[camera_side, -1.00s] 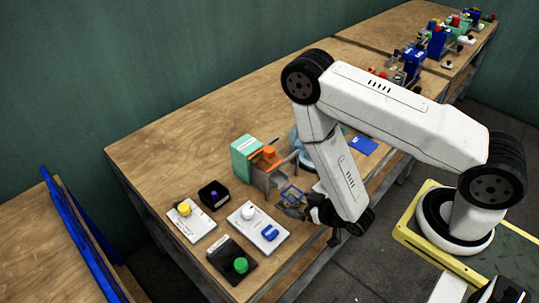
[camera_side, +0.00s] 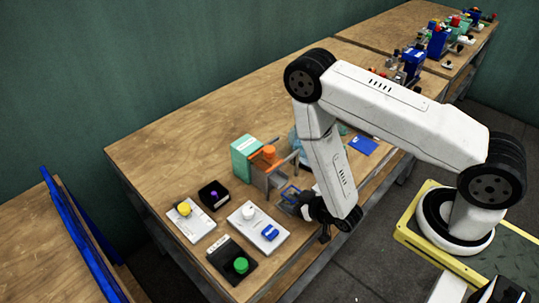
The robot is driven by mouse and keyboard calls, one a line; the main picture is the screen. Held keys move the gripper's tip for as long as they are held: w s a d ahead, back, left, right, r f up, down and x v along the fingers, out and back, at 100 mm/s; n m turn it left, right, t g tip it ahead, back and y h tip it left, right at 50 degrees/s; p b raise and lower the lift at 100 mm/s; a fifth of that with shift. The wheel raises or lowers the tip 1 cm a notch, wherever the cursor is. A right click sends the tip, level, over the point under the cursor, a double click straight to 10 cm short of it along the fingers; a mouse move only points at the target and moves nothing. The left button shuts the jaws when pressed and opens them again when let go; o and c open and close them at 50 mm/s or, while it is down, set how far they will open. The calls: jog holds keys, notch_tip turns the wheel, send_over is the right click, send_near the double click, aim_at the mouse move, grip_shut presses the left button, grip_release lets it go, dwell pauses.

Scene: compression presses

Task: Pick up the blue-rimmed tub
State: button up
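The blue-rimmed tub (camera_side: 289,192) is a small square container. It stands by the near end of the orange and grey press, close to the table's front edge. My gripper (camera_side: 296,203) is low over the table at the right of the tub, pointing at it. The dark fingers overlap the tub's near side in the picture. They are too small and dark to tell whether they are apart or closed, or whether they touch the tub. My wrist hides part of the area right of the tub.
The press (camera_side: 265,170) with a teal block (camera_side: 243,158) stands just behind the tub. Left of it are a black box with a purple knob (camera_side: 213,194) and plates with yellow (camera_side: 184,209), white (camera_side: 248,213) and green (camera_side: 241,265) buttons. A blue sheet (camera_side: 363,145) lies to the right. The table's back left is clear.

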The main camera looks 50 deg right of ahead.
jog(key=c, duration=0.7)
jog(key=shift+r, duration=0.2)
jog(key=shift+c, duration=0.2)
notch_tip(320, 180, up, 10)
jog(key=shift+f, duration=0.2)
dwell(0.8)
jog(key=w+d+r, duration=0.3)
jog(key=w+r, duration=0.6)
jog(key=r, duration=0.6)
jog(key=shift+w, duration=0.4)
